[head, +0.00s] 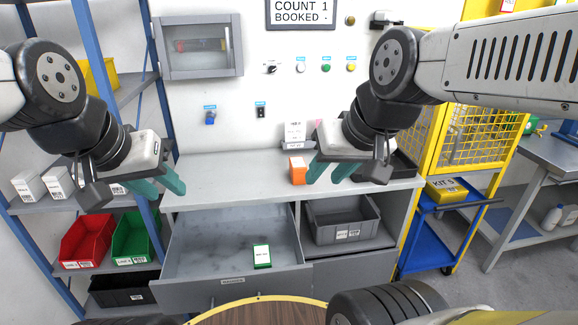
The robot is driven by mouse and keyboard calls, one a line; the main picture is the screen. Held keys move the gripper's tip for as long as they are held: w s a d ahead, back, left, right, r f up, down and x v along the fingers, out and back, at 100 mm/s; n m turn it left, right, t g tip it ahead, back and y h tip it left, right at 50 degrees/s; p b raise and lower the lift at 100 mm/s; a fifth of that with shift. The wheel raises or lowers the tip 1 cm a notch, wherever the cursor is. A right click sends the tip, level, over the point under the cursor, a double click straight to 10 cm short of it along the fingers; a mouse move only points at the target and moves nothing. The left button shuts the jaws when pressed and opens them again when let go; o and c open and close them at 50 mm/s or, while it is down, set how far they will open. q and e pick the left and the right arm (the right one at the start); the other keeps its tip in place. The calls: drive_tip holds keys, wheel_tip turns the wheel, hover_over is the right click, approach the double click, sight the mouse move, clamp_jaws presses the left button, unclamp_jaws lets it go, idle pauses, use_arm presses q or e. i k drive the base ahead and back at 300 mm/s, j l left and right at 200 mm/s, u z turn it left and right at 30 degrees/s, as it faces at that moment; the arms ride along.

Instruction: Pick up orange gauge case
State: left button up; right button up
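My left gripper (160,187) is open and empty at the worktop's left end, in front of the blue shelf post.
An open drawer (188,255) below the worktop holds a green-and-white box (262,256). A grey bin (342,232) sits under the worktop. A dark tray (403,166) is behind my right gripper. Shelving (90,201) stands left and a yellow cage (466,137) right. The worktop's middle is clear.

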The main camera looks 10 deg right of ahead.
sight(298, 169)
drive_tip(key=k+l+u, duration=0.15)
drive_tip(key=l, duration=0.15)
drive_tip(key=k+l+u, duration=0.1)
drive_tip(key=l, duration=0.2)
drive_tip(key=l+u, duration=0.45)
drive_tip(key=l, duration=0.65)
drive_tip(key=i+l+u, duration=0.4)
drive_tip(key=i+l, duration=0.15)
drive_tip(key=l, duration=0.35)
